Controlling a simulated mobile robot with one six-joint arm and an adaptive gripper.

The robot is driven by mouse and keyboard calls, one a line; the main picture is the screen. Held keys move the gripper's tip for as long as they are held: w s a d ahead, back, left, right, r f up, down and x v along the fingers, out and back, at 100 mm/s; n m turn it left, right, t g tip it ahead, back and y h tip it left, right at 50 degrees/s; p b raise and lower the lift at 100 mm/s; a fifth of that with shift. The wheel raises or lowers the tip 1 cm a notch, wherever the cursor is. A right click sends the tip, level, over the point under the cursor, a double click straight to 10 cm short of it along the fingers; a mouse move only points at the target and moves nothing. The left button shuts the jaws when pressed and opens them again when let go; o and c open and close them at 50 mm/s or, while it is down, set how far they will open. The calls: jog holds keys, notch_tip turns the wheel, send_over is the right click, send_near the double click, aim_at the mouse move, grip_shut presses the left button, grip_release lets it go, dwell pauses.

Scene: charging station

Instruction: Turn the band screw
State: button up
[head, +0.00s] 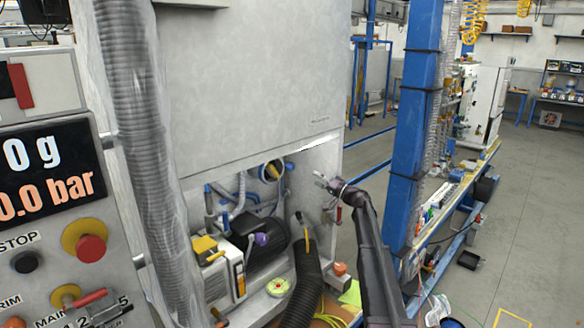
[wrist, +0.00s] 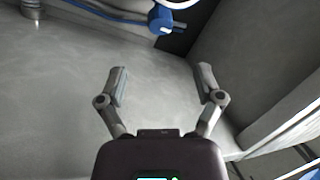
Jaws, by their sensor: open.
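A round port (head: 271,170) with a blue band around it sits inside the open cabinet in the head view. A small blue piece at its right side (head: 289,166) looks like the band screw. In the wrist view a blue block with a short grey stub, likely this band screw (wrist: 160,19), shows at the top edge beside a white ring (wrist: 180,3). My gripper (head: 322,181) is at the right of the cabinet opening, apart from the port. In the wrist view my gripper (wrist: 162,72) has its fingers spread with nothing between them.
Inside the cabinet are a dark motor (head: 262,243), blue pipe fittings and a black corrugated hose (head: 304,285). A grey ribbed duct (head: 135,130) runs down the left. A blue post (head: 414,130) stands right of my arm. A pale wall (wrist: 75,85) lies beyond my fingers.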

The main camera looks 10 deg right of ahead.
aim_at(293, 167)
jog(key=p+x, duration=0.2)
jog(key=x, duration=0.9)
jog(key=shift+w+a+r, duration=0.1)
jog(key=shift+w+a, duration=0.15)
jog(key=shift+a, duration=0.05)
jog(key=c, duration=1.2)
